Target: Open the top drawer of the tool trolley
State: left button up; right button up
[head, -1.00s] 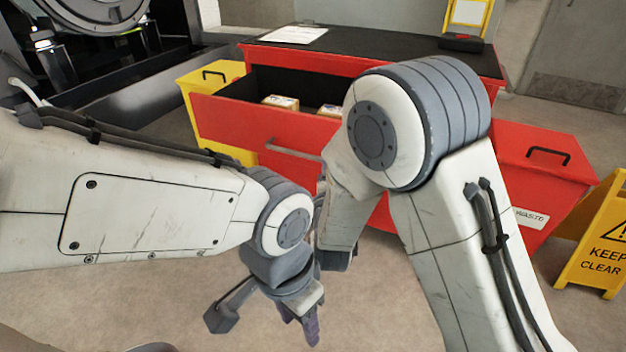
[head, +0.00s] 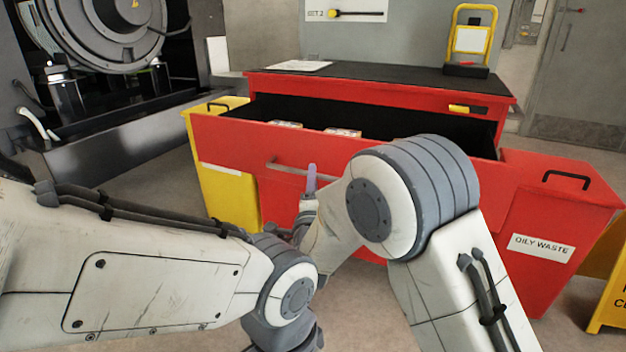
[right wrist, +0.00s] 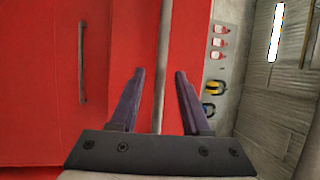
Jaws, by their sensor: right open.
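The red tool trolley (head: 420,92) has a black top. Its top drawer (head: 235,138) stands pulled out in the head view, with a dark inside and small boxes (head: 342,132) in it. The drawer's grey bar handle (head: 290,167) runs across its front. My right gripper (head: 310,182) is just below and in front of this handle, partly hidden by my own arm. In the right wrist view, its purple fingers (right wrist: 160,74) are apart, with a grey bar (right wrist: 163,40) seen between them; contact cannot be told. My left gripper's fingers are out of the picture.
A yellow bin (head: 225,190) stands left of the trolley. A red bin marked oily waste (head: 560,205) stands at the right, with a yellow sign (head: 608,300) beside it. The genset (head: 105,35) is at the far left. Floor shows between the genset and the yellow bin.

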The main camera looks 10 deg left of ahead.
jog(key=shift+x, duration=1.2)
grip_shut()
jog(key=shift+s, duration=0.1)
dwell(0.5)
